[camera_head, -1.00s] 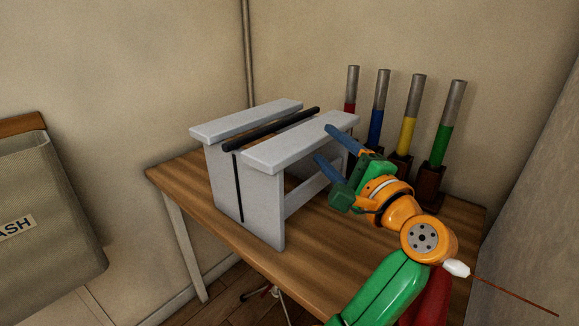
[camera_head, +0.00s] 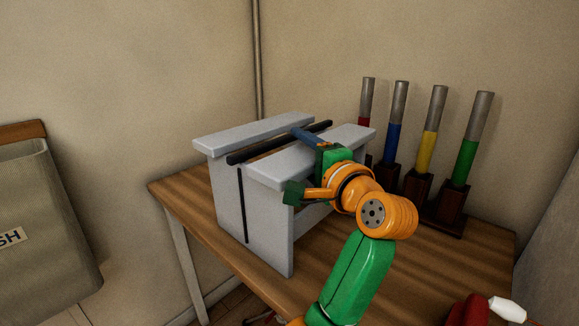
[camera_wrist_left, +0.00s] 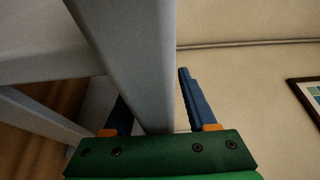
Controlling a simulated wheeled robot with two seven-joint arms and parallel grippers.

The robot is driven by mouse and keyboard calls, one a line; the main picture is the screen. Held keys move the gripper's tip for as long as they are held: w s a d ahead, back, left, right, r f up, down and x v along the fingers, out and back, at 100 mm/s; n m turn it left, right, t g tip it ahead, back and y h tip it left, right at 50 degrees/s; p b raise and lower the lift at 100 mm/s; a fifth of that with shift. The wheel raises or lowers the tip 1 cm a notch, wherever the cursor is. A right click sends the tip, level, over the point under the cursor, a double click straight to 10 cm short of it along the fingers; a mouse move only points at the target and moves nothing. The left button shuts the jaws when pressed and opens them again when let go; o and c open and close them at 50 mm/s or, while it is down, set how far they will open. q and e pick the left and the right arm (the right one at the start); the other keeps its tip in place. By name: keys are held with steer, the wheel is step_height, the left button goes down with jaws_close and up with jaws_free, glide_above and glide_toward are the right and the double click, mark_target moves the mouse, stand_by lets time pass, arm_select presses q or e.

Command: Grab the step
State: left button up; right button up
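The step (camera_head: 231,201) is a pale grey stool with two parallel top boards and a dark bar lying between them. It stands upright on the wooden table. My left gripper (camera_head: 292,162) is at its near right board, with a blue finger above the board and the other finger lower down, mostly hidden. In the left wrist view the step's board (camera_wrist_left: 130,60) lies between the two fingers of my left gripper (camera_wrist_left: 153,95). The right-hand finger there is apart from the board; the left one is partly hidden behind it. My right gripper is not in view.
The wooden table (camera_head: 182,187) has bare room at its left and front. Behind the step stand several metal-topped cylinders with red, blue (camera_head: 393,132), yellow and green (camera_head: 466,160) lower parts in dark holders. A grey trash bin (camera_head: 45,220) is at the left.

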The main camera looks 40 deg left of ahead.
arm_select(q)
jaws_close()
stand_by(1.1)
